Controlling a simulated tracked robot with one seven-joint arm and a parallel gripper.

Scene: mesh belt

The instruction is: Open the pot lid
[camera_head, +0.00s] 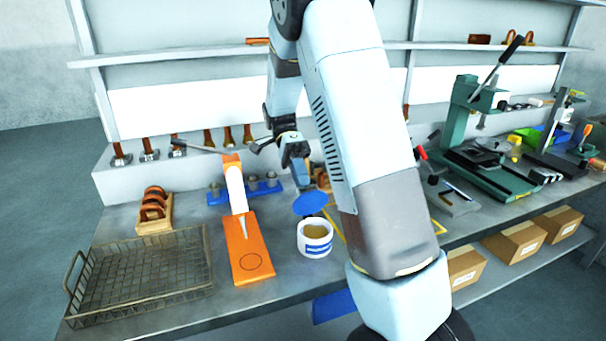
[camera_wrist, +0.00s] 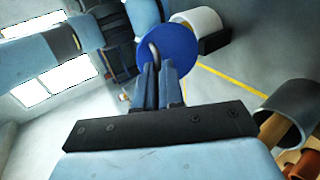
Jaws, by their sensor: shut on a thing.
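The pot (camera_head: 315,243) is a white round jar with blue bands, standing on the bench in the head view. Its top is open and a brownish content shows inside. The blue round lid (camera_head: 310,204) is in the air above the pot, apart from it and tilted. My gripper (camera_head: 302,188) is just above the lid. In the wrist view my gripper (camera_wrist: 156,73) is shut on the small loop handle of the lid (camera_wrist: 185,50). My arm hides part of the bench to the right of the pot.
An orange press-like tool (camera_head: 250,250) stands close left of the pot. A wire basket (camera_head: 207,262) lies at the front left, with a wooden rack (camera_head: 154,226) behind it. A blue holder (camera_head: 262,195) is behind the pot. A green press (camera_head: 465,120) stands at the right.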

